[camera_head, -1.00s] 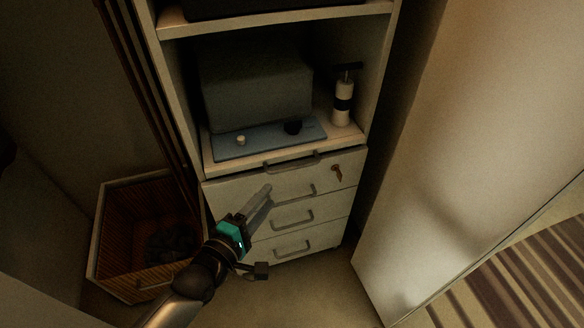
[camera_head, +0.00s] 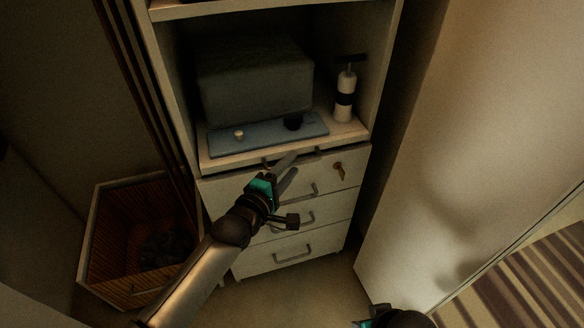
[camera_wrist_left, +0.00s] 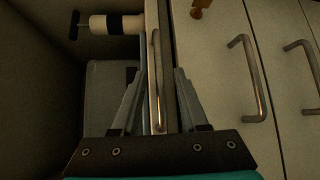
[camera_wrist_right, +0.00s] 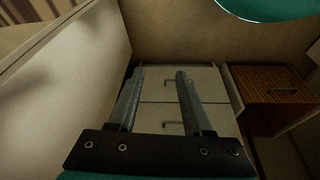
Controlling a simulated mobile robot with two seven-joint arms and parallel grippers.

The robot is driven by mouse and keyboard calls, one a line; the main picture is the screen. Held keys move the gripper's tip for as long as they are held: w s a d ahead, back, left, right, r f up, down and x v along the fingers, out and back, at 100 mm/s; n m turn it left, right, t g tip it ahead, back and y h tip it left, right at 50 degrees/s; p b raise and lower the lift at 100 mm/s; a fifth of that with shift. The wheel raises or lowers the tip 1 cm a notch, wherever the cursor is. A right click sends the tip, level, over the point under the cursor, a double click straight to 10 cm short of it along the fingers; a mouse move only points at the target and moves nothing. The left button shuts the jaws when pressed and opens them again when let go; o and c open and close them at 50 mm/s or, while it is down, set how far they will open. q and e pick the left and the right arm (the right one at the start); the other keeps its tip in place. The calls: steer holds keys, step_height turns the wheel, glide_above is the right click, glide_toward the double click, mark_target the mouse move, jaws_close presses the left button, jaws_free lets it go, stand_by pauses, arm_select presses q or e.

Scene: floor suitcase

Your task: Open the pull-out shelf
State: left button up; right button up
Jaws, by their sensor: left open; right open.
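The pull-out shelf (camera_head: 224,163) is a pale board just above the drawers, with a thin front edge and a bar handle (camera_wrist_left: 157,75). It is flush or nearly flush with the cabinet front. My left gripper (camera_head: 287,167) is at the handle, partly hiding it in the head view. In the left wrist view its open fingers (camera_wrist_left: 154,78) stand on either side of the handle, with a gap to each finger. My right gripper (camera_wrist_right: 160,73) is open and empty, facing the drawers from farther back; only its wrist part shows at the bottom of the head view.
A blue mat (camera_head: 262,137), a grey box (camera_head: 255,85) and a pump bottle (camera_head: 345,100) stand on the shelf level. Drawers (camera_head: 325,225) with handles and a key (camera_head: 340,170) lie below. A pale panel (camera_head: 450,150) bounds the right; a wooden bin (camera_head: 110,245) stands left.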

arm_select(q)
steer(key=shift+w+d+f, duration=0.1)
steer(key=shift+w+d, duration=0.2)
steer(key=shift+w, duration=0.3)
jaws_close()
stand_by(1.2)
